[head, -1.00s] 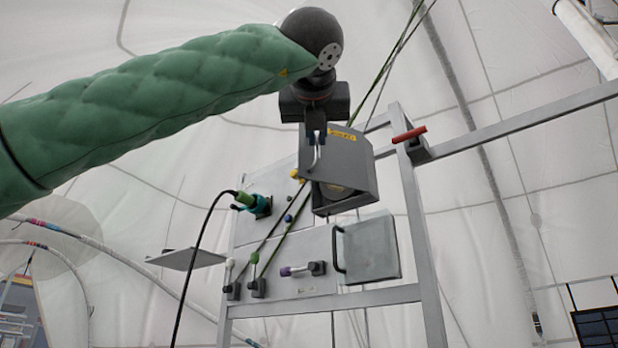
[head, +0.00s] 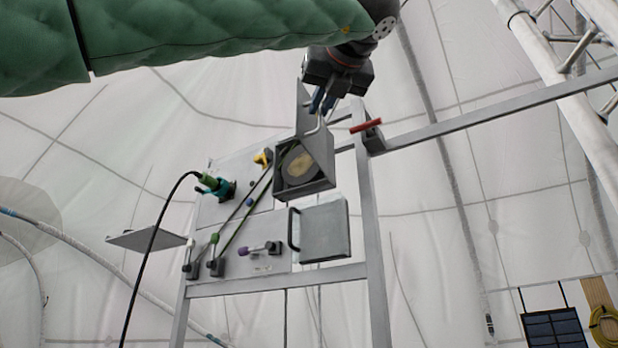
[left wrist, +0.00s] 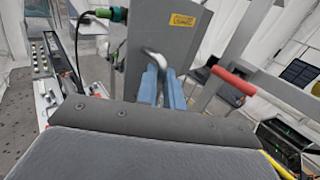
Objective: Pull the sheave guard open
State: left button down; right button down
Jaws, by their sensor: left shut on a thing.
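The sheave guard (head: 302,112) is a grey plate, seen nearly edge-on in the head view, standing swung out from its grey housing (head: 322,181). The housing front is uncovered and a round sheave with a tan face (head: 300,167) shows inside. In the left wrist view the guard (left wrist: 140,28) fills the upper middle and bears a yellow label (left wrist: 181,21). My left gripper (head: 322,102) is shut on the guard's bent metal handle (head: 318,124). Its blue fingers (left wrist: 161,88) sit around the handle (left wrist: 155,58). My right gripper is out of view.
A red lever (head: 366,126) is on the frame right of the housing. A flat plate (head: 148,240) juts left.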

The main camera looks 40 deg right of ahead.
pick_arm(q)
jog(key=shift+s+d, duration=0.15)
jog(key=shift+d, duration=0.1)
dwell(0.4)
jog(key=c, duration=1.7)
grip_release()
jog(key=shift+d, duration=0.1)
jog(key=shift+o, duration=0.8)
jog(key=shift+w+d+f, duration=0.1)
jog(key=shift+w+d, duration=0.15)
jog(key=shift+w, duration=0.05)
jog(key=b+v, duration=0.1)
jog(key=v, duration=0.7)
